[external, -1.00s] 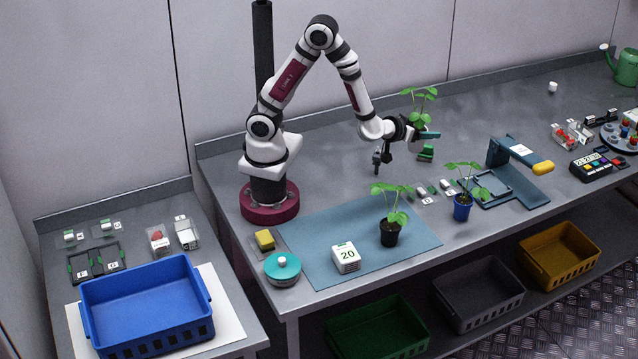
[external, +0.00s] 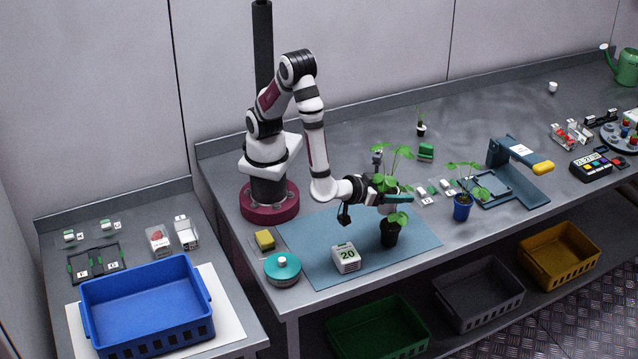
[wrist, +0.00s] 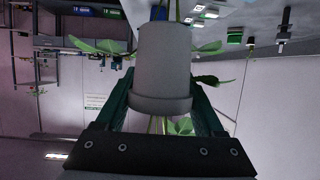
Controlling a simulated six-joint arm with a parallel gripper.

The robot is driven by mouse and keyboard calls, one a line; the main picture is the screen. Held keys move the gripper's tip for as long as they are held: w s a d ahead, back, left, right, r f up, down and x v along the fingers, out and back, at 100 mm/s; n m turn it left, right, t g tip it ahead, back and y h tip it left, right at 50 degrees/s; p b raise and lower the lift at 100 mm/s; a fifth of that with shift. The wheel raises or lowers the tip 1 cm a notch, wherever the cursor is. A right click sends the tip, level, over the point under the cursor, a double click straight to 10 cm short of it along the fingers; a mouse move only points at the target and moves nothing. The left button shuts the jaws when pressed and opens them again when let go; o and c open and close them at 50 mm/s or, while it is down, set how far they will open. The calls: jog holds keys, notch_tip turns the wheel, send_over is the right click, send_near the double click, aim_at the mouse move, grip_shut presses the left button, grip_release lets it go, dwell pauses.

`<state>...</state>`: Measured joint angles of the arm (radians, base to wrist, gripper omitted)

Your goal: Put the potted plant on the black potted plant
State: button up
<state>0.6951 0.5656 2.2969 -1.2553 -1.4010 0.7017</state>
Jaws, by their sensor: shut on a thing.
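My gripper (external: 392,192) is shut on a potted plant, whose green leaves (external: 404,153) rise above the fingers in the external view. In the wrist view, its pale grey pot (wrist: 163,60) sits between my fingers (wrist: 163,98) and appears upside down. The black potted plant (external: 390,234) stands upright on the blue mat, just below my gripper. My gripper and the held plant hide its upper leaves in the external view. I cannot tell whether the held pot touches them.
A blue-potted plant (external: 462,208) stands right of the blue mat (external: 320,262). A small grassy plant (external: 421,128) stands behind.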

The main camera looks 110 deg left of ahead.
notch_tip(320, 180, down, 6)
jog(key=w+a, duration=0.1)
jog(key=a, duration=0.1)
jog(key=shift+w+a+r, duration=0.15)
jog(key=shift+w+r, duration=0.05)
jog(key=shift+w, duration=0.05)
jog(key=o, duration=1.4)
jog(key=shift+f, duration=0.15)
